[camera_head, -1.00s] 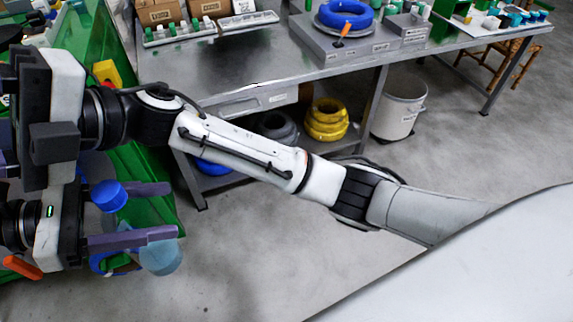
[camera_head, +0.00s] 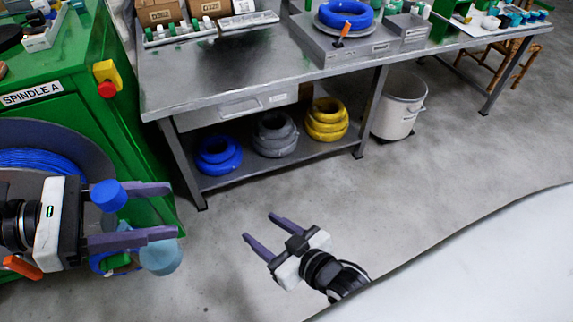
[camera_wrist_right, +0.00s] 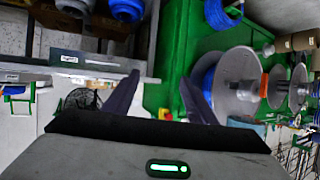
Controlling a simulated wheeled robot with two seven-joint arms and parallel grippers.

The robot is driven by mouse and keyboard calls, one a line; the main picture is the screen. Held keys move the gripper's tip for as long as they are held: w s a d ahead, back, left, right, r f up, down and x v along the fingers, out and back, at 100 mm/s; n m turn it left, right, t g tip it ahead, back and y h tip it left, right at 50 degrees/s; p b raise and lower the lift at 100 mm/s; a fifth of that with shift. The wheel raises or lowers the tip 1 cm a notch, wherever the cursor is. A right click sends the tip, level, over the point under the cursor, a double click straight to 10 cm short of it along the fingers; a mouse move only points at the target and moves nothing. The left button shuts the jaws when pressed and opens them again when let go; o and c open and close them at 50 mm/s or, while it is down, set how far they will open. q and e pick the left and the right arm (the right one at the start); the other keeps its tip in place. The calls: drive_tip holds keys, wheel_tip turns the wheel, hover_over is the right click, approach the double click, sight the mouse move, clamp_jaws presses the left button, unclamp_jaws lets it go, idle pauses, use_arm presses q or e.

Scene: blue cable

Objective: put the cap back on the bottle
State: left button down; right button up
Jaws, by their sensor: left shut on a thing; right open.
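My left gripper (camera_head: 174,211) is at the left in the head view, its purple fingers pointing right. It is shut on the bottle, whose pale blue part (camera_head: 161,257) shows just below the lower finger, with green and darker blue parts beside it. A blue cylinder (camera_head: 108,196) that looks like the cap stands at the upper finger. The lower finger hides what lies between, so I cannot tell whether the cap sits fully on the bottle. My right gripper (camera_head: 261,227) is open and empty over the floor, well right of the bottle. Its spread fingers show in the right wrist view (camera_wrist_right: 160,92).
A green spindle machine (camera_head: 100,120) with a reel of blue cable (camera_head: 45,160) stands at the left. A metal workbench (camera_head: 230,75) is behind, with coils on its lower shelf. A white bin (camera_head: 400,105) stands to its right. The floor around my right gripper is clear.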

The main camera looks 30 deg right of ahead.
drive_tip(key=s+d+f+g+h, duration=0.1)
drive_tip(key=s+d+f+g, duration=0.2)
drive_tip(key=s+f, duration=0.5)
drive_tip(key=s+g, duration=0.1)
drive_tip(key=s, duration=0.2)
drive_tip(key=shift+d+f+m, duration=0.35)
drive_tip(key=shift+d+m, duration=0.05)
